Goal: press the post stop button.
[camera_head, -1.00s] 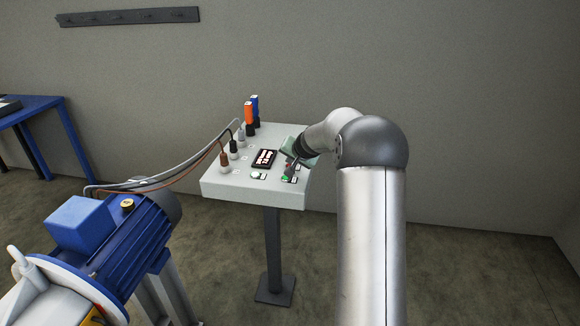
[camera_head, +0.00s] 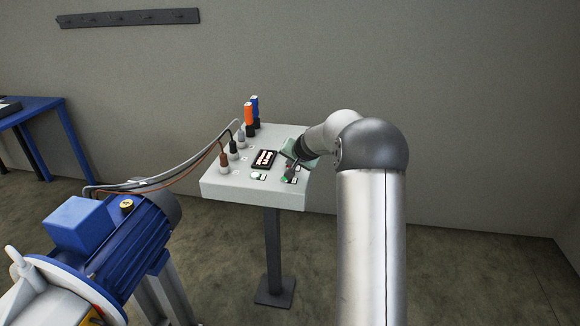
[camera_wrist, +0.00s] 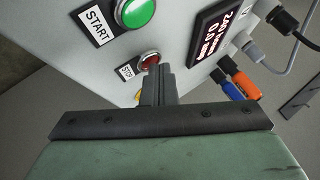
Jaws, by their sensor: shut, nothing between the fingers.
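The post (camera_head: 235,187) is a pale grey panel on a dark column. In the wrist view its red stop button (camera_wrist: 149,60) sits in a silver ring beside a black STOP label (camera_wrist: 126,72). The green start button (camera_wrist: 139,11) with its START label (camera_wrist: 95,24) is above it. My gripper (camera_wrist: 160,70) is shut and empty, with its dark fingertips overlapping the lower right edge of the red button. I cannot tell whether they touch it. In the head view my gripper (camera_head: 290,168) is at the panel's right side and partly hides the buttons there.
A display (camera_wrist: 209,30) lies right of the buttons. Cable plugs (camera_head: 223,160) and blue and orange connectors (camera_head: 249,115) stand along the panel's left and back. A blue motor (camera_head: 115,235) is at the lower left. A blue table (camera_head: 35,107) stands far left.

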